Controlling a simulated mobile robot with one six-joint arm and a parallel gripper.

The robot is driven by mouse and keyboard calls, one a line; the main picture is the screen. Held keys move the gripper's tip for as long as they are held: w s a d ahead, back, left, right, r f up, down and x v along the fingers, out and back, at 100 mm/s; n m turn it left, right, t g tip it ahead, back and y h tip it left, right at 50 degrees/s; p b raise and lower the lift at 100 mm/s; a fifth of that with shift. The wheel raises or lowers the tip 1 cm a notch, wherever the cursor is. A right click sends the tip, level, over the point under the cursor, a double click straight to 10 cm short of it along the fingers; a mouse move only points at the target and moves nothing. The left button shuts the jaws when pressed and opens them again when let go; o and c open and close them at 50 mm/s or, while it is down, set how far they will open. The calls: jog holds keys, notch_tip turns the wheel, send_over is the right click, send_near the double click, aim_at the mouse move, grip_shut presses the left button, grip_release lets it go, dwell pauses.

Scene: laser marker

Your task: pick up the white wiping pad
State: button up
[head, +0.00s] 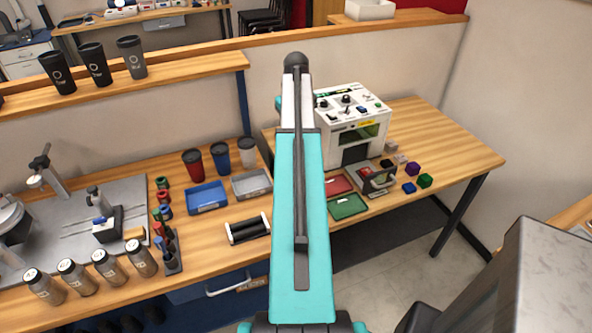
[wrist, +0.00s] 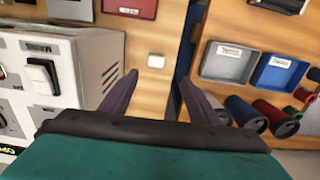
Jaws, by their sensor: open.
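The white wiping pad (wrist: 156,60) is a small pale square lying flat on the wooden tabletop in the wrist view. My gripper (wrist: 158,76) is open and empty, with its two dark fingers spread apart. The pad shows between and just beyond the fingertips, a little nearer the left one, and neither finger appears to touch it. The height of the fingers above the table is hard to tell. In the head view my teal arm covers the middle of the bench, and I can make out neither the pad nor the fingers there.
The white laser marker machine (head: 352,125) stands close on one side. A grey tray (wrist: 230,63), a blue tray (wrist: 278,73) and several tumblers lie on the other. A dark gap (wrist: 188,40) runs beside the pad. A red tray (wrist: 130,8) lies beyond.

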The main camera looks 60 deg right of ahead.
jog(key=shift+s+d+f+p, duration=0.15)
jog(key=shift+f+p, duration=0.35)
jog(key=shift+f, duration=1.7)
jog(key=shift+s+d+f+p, duration=0.15)
jog(key=shift+f+p, duration=0.35)
jog(key=shift+f, duration=1.65)
jog(key=shift+a, duration=0.1)
jog(key=shift+s+f+p, duration=0.2)
jog(key=shift+f+p, duration=0.75)
jog(key=shift+f, duration=1.65)
jog(key=c, duration=1.1)
